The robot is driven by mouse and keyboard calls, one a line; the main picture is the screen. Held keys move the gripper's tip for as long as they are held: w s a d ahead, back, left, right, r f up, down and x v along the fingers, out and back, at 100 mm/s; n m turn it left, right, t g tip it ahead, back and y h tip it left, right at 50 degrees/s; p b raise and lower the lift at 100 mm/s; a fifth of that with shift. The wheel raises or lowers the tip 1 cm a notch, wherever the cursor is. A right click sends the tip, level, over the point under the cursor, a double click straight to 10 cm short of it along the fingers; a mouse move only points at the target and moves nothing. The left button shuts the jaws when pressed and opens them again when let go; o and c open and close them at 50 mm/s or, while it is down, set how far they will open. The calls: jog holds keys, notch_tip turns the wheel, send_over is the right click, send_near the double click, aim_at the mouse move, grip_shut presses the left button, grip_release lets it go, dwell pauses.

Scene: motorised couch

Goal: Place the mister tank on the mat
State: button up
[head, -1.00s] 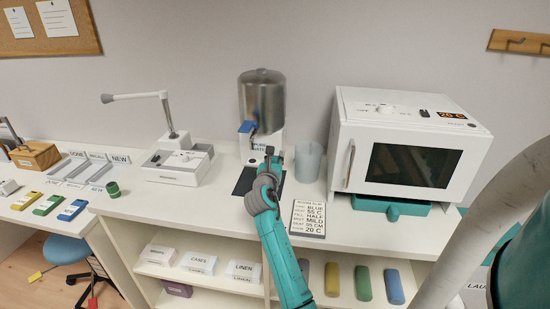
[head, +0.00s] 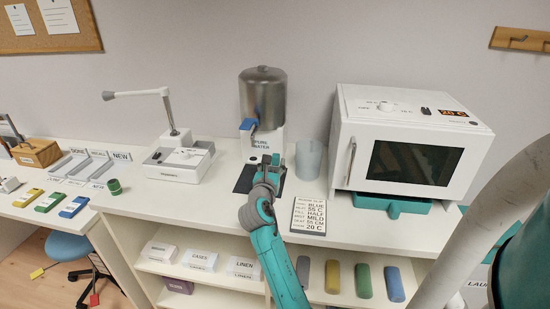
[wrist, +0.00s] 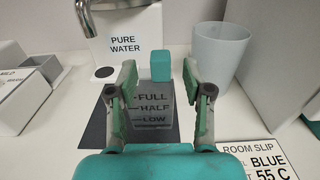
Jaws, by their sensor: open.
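The mister tank (wrist: 152,104) is a grey see-through box marked FULL, HALF and LOW, with a teal block (wrist: 160,64) at its top right. In the wrist view it stands upright on the dark mat (wrist: 98,132), before the water dispenser. My gripper (wrist: 160,84) is open, with one finger to each side of the tank; I cannot tell whether either touches it. In the head view my gripper (head: 270,160) is over the mat (head: 243,181) and largely hides the tank. The water level is unclear.
The PURE WATER dispenser (head: 262,98) with a blue lever stands behind. A pale cup (head: 308,160) is close on the right, with the room slip (head: 308,215) in front of it. A white cabinet (head: 410,140) stands farther right, a white basin unit (head: 180,160) left.

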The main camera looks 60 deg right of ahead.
jog(key=v, duration=0.6)
dwell(0.6)
